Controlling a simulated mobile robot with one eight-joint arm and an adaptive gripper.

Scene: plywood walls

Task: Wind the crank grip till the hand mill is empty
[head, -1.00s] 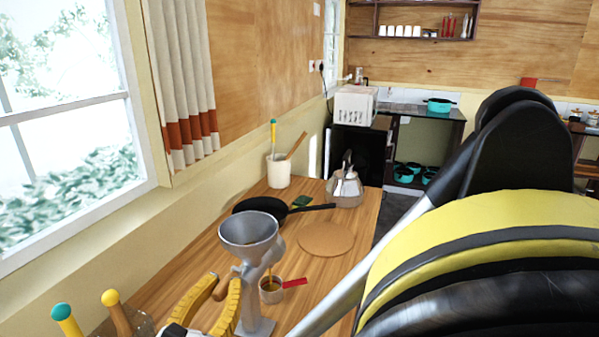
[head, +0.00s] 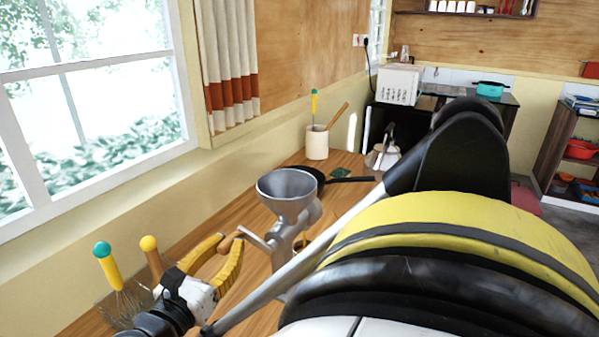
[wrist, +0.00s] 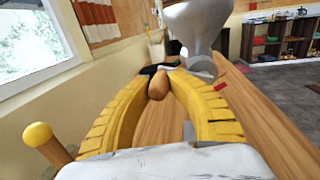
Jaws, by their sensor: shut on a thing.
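The grey metal hand mill (head: 287,192) stands on the wooden counter, its funnel-shaped hopper on top. It also shows at the top of the wrist view (wrist: 195,30). The brown crank grip (head: 226,244) is at the end of the crank arm, left of the mill body. My gripper (head: 229,241) has yellow ribbed fingers and is shut around this grip. In the wrist view the grip (wrist: 158,88) sits between the fingers near their tips. What lies in the hopper cannot be made out. A cup (head: 303,242) at the mill is mostly hidden behind my arm.
A black pan (head: 345,180), a utensil crock (head: 317,143) and a kettle (head: 382,158) are behind the mill. The window wall borders the counter on the left.

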